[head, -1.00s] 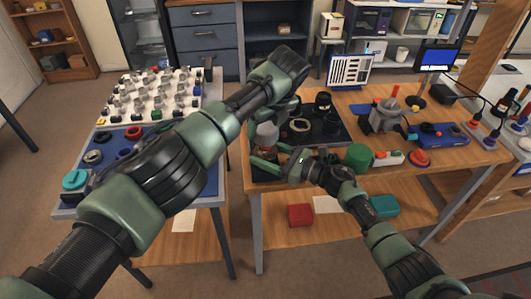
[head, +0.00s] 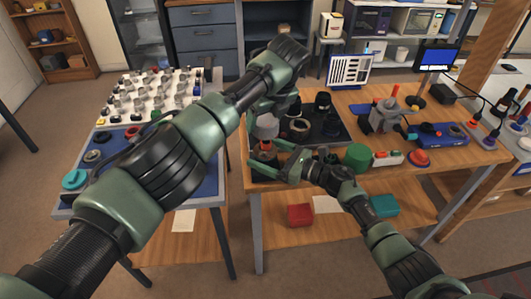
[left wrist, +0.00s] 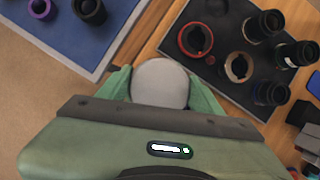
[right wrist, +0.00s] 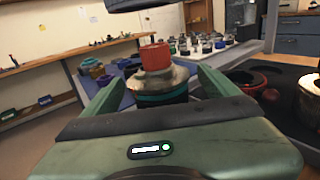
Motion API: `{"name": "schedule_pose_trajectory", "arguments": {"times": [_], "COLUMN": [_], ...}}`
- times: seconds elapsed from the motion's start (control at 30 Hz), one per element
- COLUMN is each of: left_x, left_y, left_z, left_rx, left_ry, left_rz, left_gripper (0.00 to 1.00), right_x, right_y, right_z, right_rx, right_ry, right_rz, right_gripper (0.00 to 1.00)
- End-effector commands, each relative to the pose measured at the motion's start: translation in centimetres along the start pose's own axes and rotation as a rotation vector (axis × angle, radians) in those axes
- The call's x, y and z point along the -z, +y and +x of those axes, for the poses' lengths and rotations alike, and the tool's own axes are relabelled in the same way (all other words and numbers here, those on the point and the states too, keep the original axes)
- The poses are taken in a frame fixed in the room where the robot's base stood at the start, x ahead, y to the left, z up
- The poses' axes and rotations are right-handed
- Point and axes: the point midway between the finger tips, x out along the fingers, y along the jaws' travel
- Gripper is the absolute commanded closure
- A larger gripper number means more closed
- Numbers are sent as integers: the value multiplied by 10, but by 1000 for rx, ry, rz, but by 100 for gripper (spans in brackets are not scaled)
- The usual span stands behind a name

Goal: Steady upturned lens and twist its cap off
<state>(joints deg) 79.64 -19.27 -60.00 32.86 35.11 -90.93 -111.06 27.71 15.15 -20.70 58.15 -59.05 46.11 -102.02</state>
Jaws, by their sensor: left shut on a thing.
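The upturned lens (right wrist: 160,84) stands upright, with a red cylinder on top, a metal flange and a teal band. In the head view its red top (head: 266,145) shows at the workbench's left end. My left gripper (left wrist: 160,78) is shut on the pale grey round cap (left wrist: 160,84). The cap (head: 267,125) hangs just above the lens and apart from it; its dark underside edge shows at the top of the right wrist view. My right gripper (right wrist: 165,82) is low beside the lens, one finger on each side, and looks open with small gaps.
A dark mat (head: 338,138) with several lens parts lies right of the lens. A green cylinder (head: 357,156) stands close to my right gripper. A blue-topped table (head: 205,182) with many small parts is at left, across a gap.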

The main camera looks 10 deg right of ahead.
Motion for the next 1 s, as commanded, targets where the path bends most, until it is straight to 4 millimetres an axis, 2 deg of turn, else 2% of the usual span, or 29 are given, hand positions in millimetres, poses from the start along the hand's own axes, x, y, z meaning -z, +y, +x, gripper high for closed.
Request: {"name": "schedule_pose_trajectory", "arguments": {"times": [0.17, 1.0], "left_x": [-1, -5], "left_y": [0, 0], "left_z": [-2, -12], "left_rx": [0, 0], "left_ry": [0, 0], "left_rz": [0, 0], "left_gripper": [73, 73], "right_x": [-2, -16], "right_y": [0, 0], "right_z": [-6, -73], "right_rx": [1, 1], "right_ry": [0, 1], "right_rz": [-1, -2], "right_gripper": [10, 10]}}
